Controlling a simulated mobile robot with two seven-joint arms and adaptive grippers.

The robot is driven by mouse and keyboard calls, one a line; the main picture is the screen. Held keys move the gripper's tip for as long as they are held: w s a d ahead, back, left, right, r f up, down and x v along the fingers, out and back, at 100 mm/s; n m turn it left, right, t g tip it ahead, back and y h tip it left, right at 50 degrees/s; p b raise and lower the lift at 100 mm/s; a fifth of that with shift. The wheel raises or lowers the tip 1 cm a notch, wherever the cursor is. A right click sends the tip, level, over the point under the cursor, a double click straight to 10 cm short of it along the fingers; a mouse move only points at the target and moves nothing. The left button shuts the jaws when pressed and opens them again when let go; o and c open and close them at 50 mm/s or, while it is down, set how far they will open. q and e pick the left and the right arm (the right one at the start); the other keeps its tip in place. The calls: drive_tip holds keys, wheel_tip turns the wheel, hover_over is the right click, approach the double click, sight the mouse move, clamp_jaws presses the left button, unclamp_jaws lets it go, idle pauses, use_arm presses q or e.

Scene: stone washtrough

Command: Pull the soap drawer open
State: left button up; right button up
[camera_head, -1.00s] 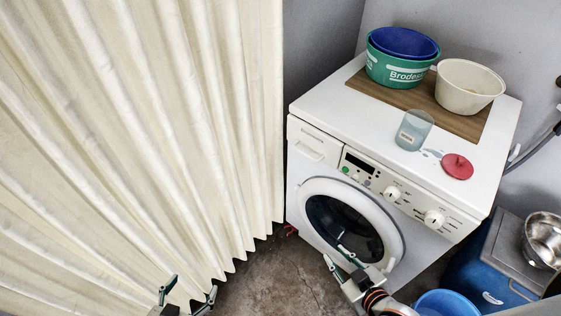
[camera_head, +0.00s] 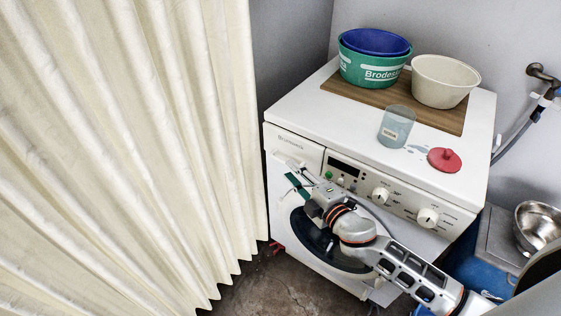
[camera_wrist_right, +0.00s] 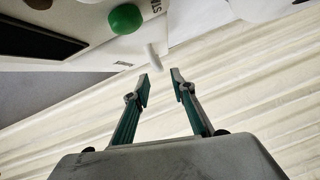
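The washing machine (camera_head: 390,195) has its white soap drawer (camera_head: 300,147) at the upper left of its front, left of the display. The drawer looks shut, though my gripper partly covers its lower part. My right gripper (camera_head: 293,173) is in front of the machine, just below and at the drawer. In the right wrist view its two fingers (camera_wrist_right: 162,90) are apart with nothing between them. A small white piece of the machine front (camera_wrist_right: 153,57) shows just beyond the fingertips. I cannot tell whether they touch it. My left gripper is not in view.
A green button (camera_wrist_right: 125,18) is close by the right gripper. A pale curtain (camera_head: 130,150) hangs on the left.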

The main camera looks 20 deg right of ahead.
sight(281, 161)
drive_tip(key=x, duration=0.6)
drive_tip(key=shift+w+a+f, duration=0.1)
drive_tip(key=shift+w+a, duration=0.05)
drive_tip(key=shift+w, duration=0.1)
clamp_jaws()
